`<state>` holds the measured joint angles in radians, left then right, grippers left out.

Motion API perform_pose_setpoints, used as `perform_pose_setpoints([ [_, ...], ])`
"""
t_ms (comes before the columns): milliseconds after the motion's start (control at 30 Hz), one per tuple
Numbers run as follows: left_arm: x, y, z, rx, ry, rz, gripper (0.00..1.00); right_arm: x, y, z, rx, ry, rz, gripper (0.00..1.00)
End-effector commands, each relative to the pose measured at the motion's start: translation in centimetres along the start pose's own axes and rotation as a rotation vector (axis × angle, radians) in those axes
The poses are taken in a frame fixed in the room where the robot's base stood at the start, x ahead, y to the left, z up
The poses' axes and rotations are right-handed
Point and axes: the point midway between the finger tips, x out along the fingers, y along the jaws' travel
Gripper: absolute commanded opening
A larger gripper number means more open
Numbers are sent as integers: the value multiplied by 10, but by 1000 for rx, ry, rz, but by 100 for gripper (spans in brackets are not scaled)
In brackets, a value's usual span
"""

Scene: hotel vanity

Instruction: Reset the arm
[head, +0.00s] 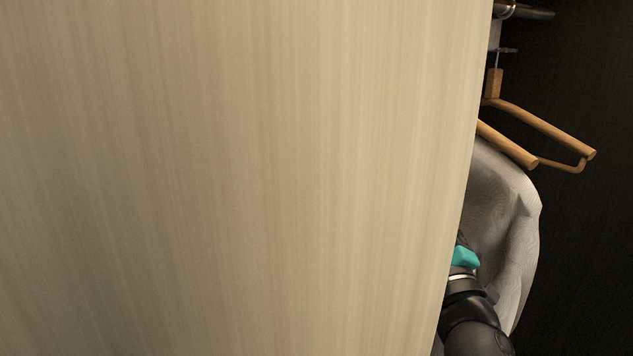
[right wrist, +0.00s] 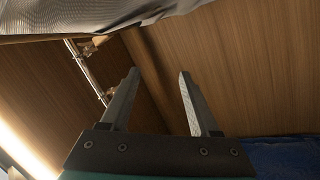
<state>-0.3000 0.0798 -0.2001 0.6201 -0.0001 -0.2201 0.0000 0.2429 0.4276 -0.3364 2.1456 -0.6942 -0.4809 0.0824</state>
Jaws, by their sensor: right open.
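My right gripper (right wrist: 155,100) shows in the right wrist view with its two fingers apart and nothing between them. Brown wood panels lie beyond the fingers. In the head view part of my right arm (head: 474,310) shows at the lower right, beside a pale garment, partly cut off by a light wood panel. The right gripper's fingers are hidden in the head view. My left gripper is not in either view.
The light wood panel (head: 240,180) fills most of the head view. To its right are a white garment (head: 515,230), wooden hangers (head: 545,130) and a metal rail (head: 530,12) in a dark closet. The right wrist view shows grey cloth (right wrist: 80,18) and a metal rail (right wrist: 85,70).

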Motion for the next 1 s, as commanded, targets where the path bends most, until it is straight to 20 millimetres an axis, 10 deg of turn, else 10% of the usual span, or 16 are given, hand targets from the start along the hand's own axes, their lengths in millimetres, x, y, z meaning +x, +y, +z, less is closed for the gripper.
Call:
perform_pose_setpoints([
  [400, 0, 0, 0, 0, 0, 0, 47, -177, -123, 127, 425, -807, -353, 62],
  [800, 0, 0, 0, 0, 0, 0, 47, -381, -184, 119, 640, -1406, -747, 62],
  [1000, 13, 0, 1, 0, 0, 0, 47, -423, -218, 130, 660, -1508, -830, 62],
])
